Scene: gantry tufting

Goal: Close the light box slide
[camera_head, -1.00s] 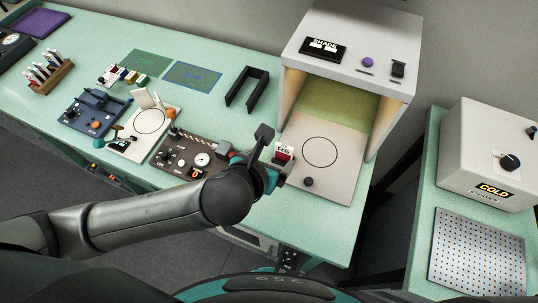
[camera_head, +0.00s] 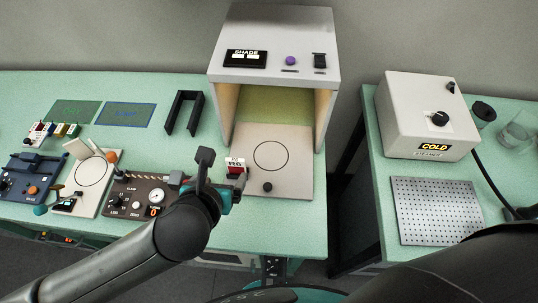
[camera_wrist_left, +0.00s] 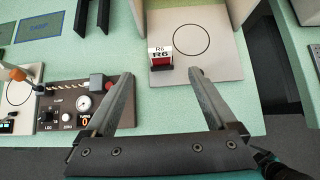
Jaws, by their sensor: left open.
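The light box (camera_head: 272,82) is a white box with an open front and a SHADE display on its upper face. Its slide (camera_head: 292,178), a pale plate with a circle outline and a dark knob (camera_head: 267,187) near its front edge, sticks out toward me. The slide also shows in the left wrist view (camera_wrist_left: 222,66), where I cannot make out the knob. My left gripper (camera_head: 219,172) is open and empty at the slide's left front. In the left wrist view its fingers (camera_wrist_left: 160,76) are spread, with the right one overlapping the slide's front part. My right gripper is not in view.
A brown gauge panel (camera_head: 136,197) lies to the left. A black U-shaped frame (camera_head: 184,112) stands behind. A COLD steamer box (camera_head: 427,115) occupies the right table, across a gap.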

